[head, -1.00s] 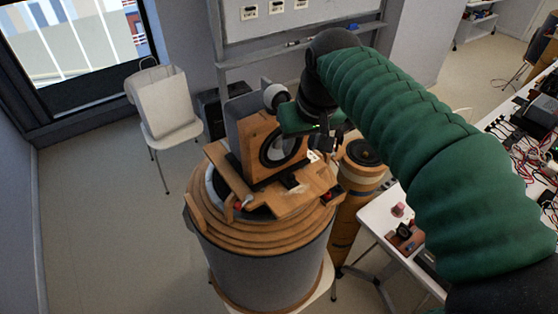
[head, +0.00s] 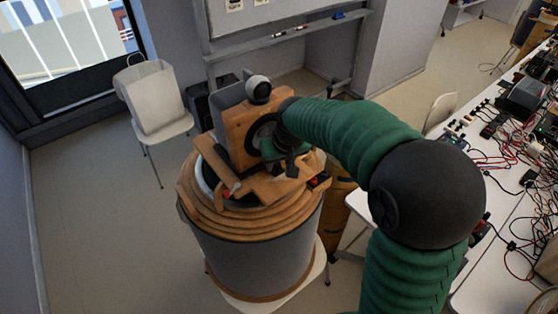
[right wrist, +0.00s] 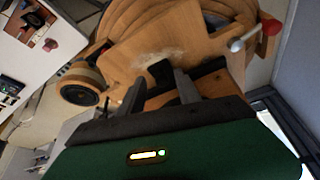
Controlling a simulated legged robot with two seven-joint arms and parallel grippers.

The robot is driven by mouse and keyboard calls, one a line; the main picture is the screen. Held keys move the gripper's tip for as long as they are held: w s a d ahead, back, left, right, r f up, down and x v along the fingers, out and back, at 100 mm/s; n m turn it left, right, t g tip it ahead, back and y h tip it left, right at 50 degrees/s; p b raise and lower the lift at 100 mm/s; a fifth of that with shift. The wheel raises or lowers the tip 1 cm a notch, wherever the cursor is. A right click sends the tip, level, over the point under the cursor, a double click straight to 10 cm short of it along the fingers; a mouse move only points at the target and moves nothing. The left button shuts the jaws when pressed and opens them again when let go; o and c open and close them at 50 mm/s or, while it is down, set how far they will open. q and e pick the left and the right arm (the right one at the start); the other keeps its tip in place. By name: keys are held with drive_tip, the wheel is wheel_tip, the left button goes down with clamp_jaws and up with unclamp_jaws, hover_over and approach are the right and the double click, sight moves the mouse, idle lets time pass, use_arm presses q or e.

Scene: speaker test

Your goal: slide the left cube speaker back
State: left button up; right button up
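A wooden cube speaker (head: 240,126) with a dark round driver stands upright on a large round drum-shaped base (head: 255,245). A dark ball with a pale face (head: 258,89) sits on its top. I see only one such cube clearly. My right gripper (head: 288,168) is at its front right, low over the wooden plate, and my forearm hides part of the driver. Whether it touches the cube I cannot tell. In the right wrist view, the right fingers (right wrist: 160,90) are apart with nothing held, above a plank (right wrist: 150,45) with a black slot. My left gripper is not in view.
A red-tipped rod (right wrist: 252,36) lies near the base's rim. A smaller round wooden speaker (right wrist: 82,88) stands beside the base. A white chair with a bag (head: 155,95) is at the back left. A cluttered bench (head: 510,150) runs along the right. Floor at left is clear.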

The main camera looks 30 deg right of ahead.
drive_tip(key=shift+w+a+f, duration=0.1)
drive_tip(key=shift+w, duration=0.2)
drive_tip(key=c, duration=0.7)
clamp_jaws()
idle(0.4)
